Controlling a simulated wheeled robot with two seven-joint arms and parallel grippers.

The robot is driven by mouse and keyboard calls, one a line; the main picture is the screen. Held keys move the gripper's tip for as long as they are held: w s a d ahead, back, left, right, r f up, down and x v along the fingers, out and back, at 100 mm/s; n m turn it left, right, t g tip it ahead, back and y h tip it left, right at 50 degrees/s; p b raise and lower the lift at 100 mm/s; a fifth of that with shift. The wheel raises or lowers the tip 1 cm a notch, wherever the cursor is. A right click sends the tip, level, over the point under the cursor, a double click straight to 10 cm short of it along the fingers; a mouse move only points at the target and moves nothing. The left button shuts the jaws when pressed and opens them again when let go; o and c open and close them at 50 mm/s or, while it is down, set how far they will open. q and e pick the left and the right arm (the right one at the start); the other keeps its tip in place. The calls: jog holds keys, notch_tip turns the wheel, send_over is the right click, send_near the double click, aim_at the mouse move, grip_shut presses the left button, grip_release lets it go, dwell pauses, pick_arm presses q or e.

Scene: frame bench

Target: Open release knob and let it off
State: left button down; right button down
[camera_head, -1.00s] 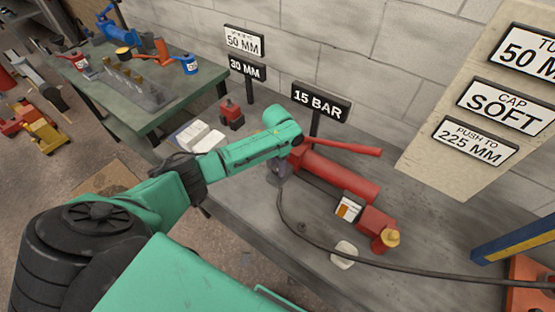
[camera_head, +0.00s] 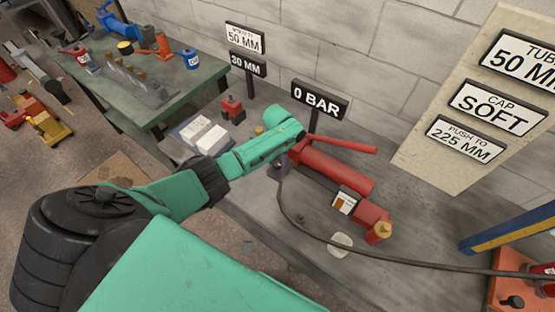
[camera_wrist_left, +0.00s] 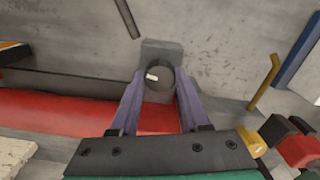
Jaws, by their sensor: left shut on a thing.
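The red hand pump (camera_head: 335,172) lies on the grey bench with its red lever (camera_head: 345,145) along its top. The release knob (camera_wrist_left: 158,78) is a dark round knob with a small white mark, seen in the left wrist view. My left gripper (camera_wrist_left: 160,88) is shut on the knob, one purple-grey finger on each side. In the head view my green left arm covers the knob and most of the gripper (camera_head: 284,162). The pressure sign (camera_head: 318,101) behind the pump reads 0 BAR. My right gripper is not in view.
A black hose (camera_head: 400,262) runs from the pump across the bench to the right. A pale pad (camera_head: 340,244) lies near the pump's front. Other signs (camera_head: 498,108) hang on a board at the right. A green table (camera_head: 150,75) with tools stands at the left.

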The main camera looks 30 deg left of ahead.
aim_at(278, 162)
pick_arm(q)
jog(key=shift+w+r, duration=0.15)
jog(key=c, duration=0.7)
grip_release()
jog(key=o, duration=0.3)
notch_tip(278, 162, up, 14)
jog(key=shift+r, duration=0.25)
jog(key=shift+f, duration=0.1)
